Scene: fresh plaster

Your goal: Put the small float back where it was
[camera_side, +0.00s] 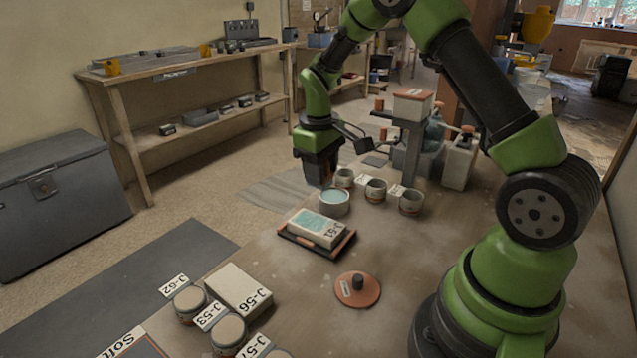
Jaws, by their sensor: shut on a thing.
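A round orange disc (371,297) with a black knob and a pale label, like a float, lies on the table in front, apart from my gripper. No other float can be made out for certain.
A labelled block (318,229) with a teal top sits on a dark tray (290,236) just in front of the pot. Several cups (410,203) stand behind and right. Labelled pots and a block (238,287) fill the front left.

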